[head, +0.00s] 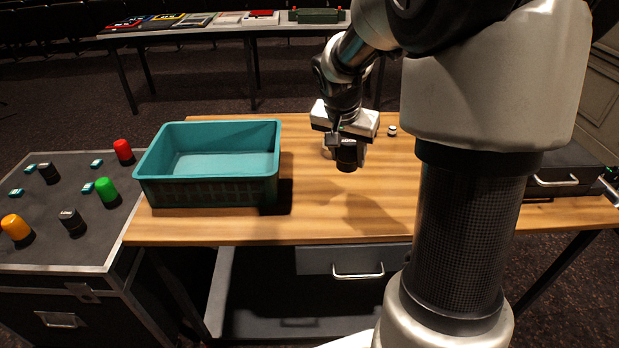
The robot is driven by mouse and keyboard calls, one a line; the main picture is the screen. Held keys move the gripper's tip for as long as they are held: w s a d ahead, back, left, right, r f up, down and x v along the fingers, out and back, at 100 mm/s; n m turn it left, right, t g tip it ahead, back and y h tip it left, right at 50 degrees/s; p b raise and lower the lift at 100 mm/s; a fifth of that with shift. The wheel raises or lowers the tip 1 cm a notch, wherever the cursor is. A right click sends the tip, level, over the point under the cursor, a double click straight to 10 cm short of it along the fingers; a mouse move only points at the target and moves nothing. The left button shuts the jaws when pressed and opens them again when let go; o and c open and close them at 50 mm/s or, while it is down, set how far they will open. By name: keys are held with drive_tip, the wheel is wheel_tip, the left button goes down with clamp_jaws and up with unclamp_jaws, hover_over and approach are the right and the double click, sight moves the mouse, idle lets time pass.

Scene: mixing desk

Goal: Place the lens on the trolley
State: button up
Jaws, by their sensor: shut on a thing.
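My gripper (346,138) is over the middle of the wooden desk, right of the teal crate. It points down and is shut on a short black cylinder, the lens (347,158). The lens appears to be held above the desk top, with a shadow on the wood nearer the front. The fingertips are small and partly hidden by the hand. A grey-topped black case (75,245), which may be the trolley, stands left of the desk. Red, green, orange and black cylinders and several small teal-topped pieces stand on it.
The empty teal crate (212,199) stands on the desk's left part, between my gripper and the case. A small black-and-white round piece (392,130) lies behind right on the wooden desk (310,222). A dark box (565,170) is at the right. The desk's front middle is clear.

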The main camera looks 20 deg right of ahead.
wheel_tip(320, 180, down, 10)
drive_tip(key=b, duration=0.2)
drive_tip(key=shift+r+b, duration=0.25)
drive_tip(key=shift+b, duration=0.15)
drive_tip(key=shift+f+b, duration=0.3)
drive_tip(key=o, duration=1.3)
drive_tip(key=shift+r, duration=0.1)
drive_tip(key=shift+r+p, duration=0.35)
drive_tip(key=shift+p, duration=0.15)
drive_tip(key=p+v, duration=0.2)
drive_tip(key=v, duration=0.9)
drive_tip(key=shift+s+r+p, duration=0.1)
drive_tip(key=shift+r+p, duration=0.2)
drive_tip(key=shift+p, duration=0.1)
